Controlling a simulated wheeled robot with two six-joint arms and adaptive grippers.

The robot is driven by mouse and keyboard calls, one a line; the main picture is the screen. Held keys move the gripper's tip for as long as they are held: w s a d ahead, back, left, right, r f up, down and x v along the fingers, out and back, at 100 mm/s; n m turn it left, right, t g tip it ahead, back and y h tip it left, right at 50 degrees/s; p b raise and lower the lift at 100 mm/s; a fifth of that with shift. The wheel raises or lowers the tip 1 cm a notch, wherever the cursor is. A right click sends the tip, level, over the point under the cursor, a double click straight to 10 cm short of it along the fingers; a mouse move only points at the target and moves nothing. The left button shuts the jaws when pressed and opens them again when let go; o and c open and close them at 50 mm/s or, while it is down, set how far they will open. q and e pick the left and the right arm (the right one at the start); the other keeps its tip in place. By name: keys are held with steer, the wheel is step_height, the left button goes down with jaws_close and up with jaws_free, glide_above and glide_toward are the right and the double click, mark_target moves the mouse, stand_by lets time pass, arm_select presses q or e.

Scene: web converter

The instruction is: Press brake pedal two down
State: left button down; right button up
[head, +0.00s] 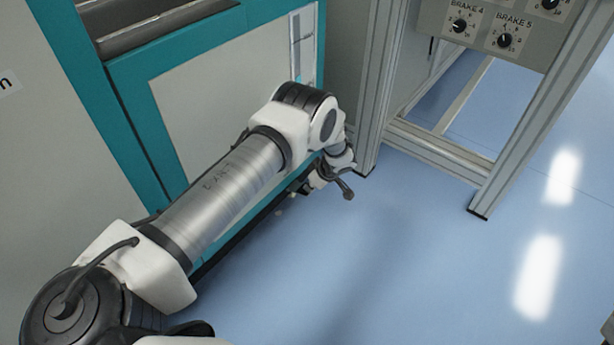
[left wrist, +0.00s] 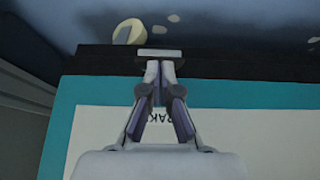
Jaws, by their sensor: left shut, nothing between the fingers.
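My left arm reaches down along the teal-edged machine in the head view, and its hand is low beside the machine's base, with the fingertips mostly hidden. In the left wrist view my left gripper (left wrist: 160,68) is shut and empty. A small light grey plate (left wrist: 160,53) lies right at the fingertips, over the black base strip (left wrist: 105,58). It may be a brake pedal; I cannot tell which one, or whether the fingers touch it. My right gripper is not in view.
The white machine panel (head: 185,90) with its teal frame stands close beside my left arm. A grey metal frame post (head: 374,90) stands right of the hand. A knob panel (head: 485,30) hangs at upper right. The blue floor (head: 400,260) is open at lower right.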

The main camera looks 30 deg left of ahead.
arm_select(q)
steer(key=shift+d+f+y+b, duration=0.25)
steer(key=shift+d+f+y, duration=0.1)
steer(key=shift+f, duration=0.4)
steer(key=shift+d+f+y+b, duration=0.25)
steer(key=shift+d+f, duration=0.1)
steer(key=shift+f, duration=0.4)
arm_select(e)
steer(key=shift+f, duration=0.5)
arm_select(q)
steer(key=shift+s, duration=0.1)
